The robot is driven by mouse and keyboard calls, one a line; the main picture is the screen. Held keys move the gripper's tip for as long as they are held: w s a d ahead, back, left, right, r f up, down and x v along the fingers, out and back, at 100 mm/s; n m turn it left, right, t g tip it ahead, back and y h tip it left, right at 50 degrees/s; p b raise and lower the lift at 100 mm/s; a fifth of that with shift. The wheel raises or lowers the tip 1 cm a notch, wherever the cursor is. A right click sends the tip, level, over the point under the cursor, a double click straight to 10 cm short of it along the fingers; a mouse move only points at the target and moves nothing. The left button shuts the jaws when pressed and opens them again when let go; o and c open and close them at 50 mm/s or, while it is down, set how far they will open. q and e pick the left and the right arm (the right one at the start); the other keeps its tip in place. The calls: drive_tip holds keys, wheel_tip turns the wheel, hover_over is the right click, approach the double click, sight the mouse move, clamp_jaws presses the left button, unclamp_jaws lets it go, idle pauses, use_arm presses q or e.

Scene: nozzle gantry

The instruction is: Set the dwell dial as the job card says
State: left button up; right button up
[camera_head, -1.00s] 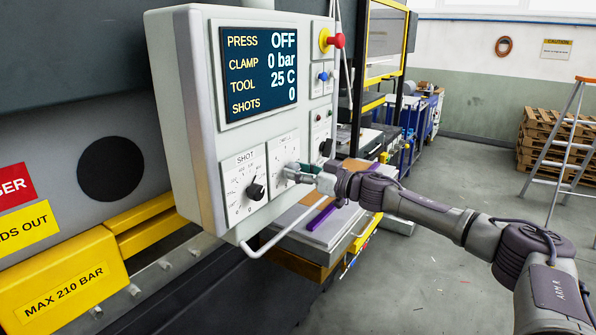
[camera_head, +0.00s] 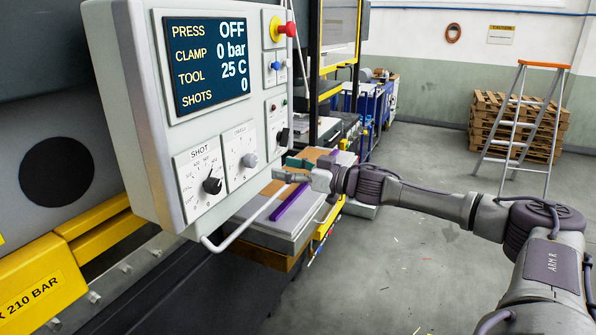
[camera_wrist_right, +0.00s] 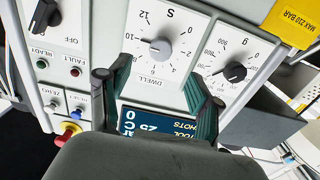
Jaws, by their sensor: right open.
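The dwell dial (camera_head: 249,160) is a grey knob on a white plate, right of the black shot dial (camera_head: 212,185) on the control panel. In the right wrist view the picture is upside down, and the dwell knob (camera_wrist_right: 160,48) shows unobstructed. Its pointer appears to be toward the 10 mark. My right gripper (camera_head: 290,168) is to the right of the dwell dial, apart from it and empty. In the right wrist view its two fingers (camera_wrist_right: 157,80) are spread wide, with the dial beyond them. I see no job card. My left gripper is out of view.
The panel display (camera_head: 207,62) reads press OFF, clamp 0 bar, tool 25 C, shots 0. A red emergency knob (camera_head: 290,30) sticks out at upper right. A white rail (camera_head: 240,222) juts out below the panel. Open floor lies to the right, with a ladder (camera_head: 520,125) and pallets (camera_head: 490,110) behind.

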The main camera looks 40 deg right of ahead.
drive_tip(key=shift+v, duration=1.5)
drive_tip(key=shift+f, duration=0.15)
